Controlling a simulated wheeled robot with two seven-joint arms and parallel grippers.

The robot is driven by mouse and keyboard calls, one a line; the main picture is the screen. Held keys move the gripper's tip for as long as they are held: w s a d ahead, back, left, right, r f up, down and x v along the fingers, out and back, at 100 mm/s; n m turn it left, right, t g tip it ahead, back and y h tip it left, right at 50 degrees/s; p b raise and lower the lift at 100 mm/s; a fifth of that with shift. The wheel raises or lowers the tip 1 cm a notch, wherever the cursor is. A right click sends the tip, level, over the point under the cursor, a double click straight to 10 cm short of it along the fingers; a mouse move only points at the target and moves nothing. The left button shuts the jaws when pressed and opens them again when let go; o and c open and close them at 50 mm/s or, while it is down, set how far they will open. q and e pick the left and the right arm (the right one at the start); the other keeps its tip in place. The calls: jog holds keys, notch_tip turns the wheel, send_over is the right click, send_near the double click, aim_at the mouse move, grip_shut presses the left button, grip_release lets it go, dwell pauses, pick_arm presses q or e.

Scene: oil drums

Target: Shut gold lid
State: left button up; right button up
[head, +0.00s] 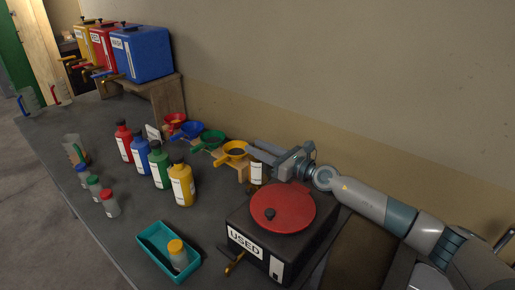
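My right gripper (255,152) reaches in from the right, its fingers pointing left with a gap between them. It is open and appears empty, above and behind the red round lid (285,205) of the black USED box (298,243). The gold drum (84,43) stands at the far left end of the shelf, mostly hidden by the red drum (105,45). A dark cap shows on its top; whether it is open is too small to tell. My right gripper is far from it. My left gripper is out of view.
The blue drum (150,54) stands on the wooden shelf (168,98). Coloured funnels, including a yellow one (235,148), line the wall. Several bottles, including a yellow one (182,187), stand mid-table. A teal tray (193,267) holds a yellow-capped jar (178,257).

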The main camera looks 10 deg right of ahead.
dwell(0.4)
jog(key=b+v, duration=0.1)
jog(key=v, duration=0.8)
jog(key=shift+s+d+f+b, duration=0.1)
jog(key=shift+d+f+b, duration=0.05)
jog(key=shift+b, duration=0.2)
jog(key=b+v, duration=0.3)
jog(key=v, duration=0.3)
jog(key=shift+s+d, duration=0.25)
jog(key=shift+s+d+b, duration=0.35)
jog(key=shift+s, duration=0.15)
jog(key=shift+r, duration=0.25)
